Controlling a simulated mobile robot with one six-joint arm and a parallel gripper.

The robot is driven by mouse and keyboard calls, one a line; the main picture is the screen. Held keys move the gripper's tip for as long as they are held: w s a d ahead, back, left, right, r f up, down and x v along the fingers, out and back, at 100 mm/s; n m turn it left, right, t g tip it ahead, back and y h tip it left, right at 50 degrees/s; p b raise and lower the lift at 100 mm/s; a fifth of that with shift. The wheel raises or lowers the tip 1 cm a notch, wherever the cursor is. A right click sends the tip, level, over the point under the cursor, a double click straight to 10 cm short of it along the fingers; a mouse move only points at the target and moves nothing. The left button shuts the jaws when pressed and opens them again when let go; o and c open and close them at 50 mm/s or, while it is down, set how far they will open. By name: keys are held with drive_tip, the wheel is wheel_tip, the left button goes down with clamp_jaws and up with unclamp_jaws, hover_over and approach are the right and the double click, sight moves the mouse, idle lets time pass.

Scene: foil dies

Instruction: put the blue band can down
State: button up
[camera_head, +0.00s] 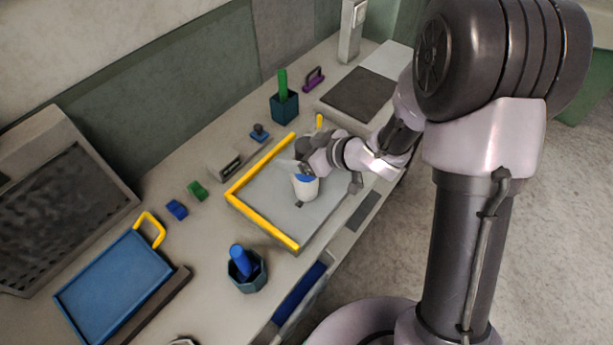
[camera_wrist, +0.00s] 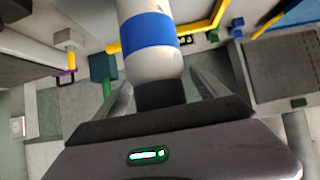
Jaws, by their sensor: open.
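The blue band can (camera_head: 305,189) is white with a blue band and stands upright on the grey plate (camera_head: 268,197) edged by a yellow rail. My gripper (camera_head: 293,168) is at the can's upper part. In the wrist view the can (camera_wrist: 150,35) lies between the two fingers of my gripper (camera_wrist: 162,92). The fingers are spread, with visible gaps on both sides of the can. The can's far end is cut off by the top of the wrist view.
A dark teal holder with a green stick (camera_head: 284,104) stands behind the plate. A teal cup with a blue stick (camera_head: 246,270) stands in front-left. A blue tray (camera_head: 112,290) with a yellow handle lies at left. Small blue (camera_head: 176,209) and green (camera_head: 197,190) blocks lie between.

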clamp_jaws()
drive_tip(key=shift+r, duration=0.1)
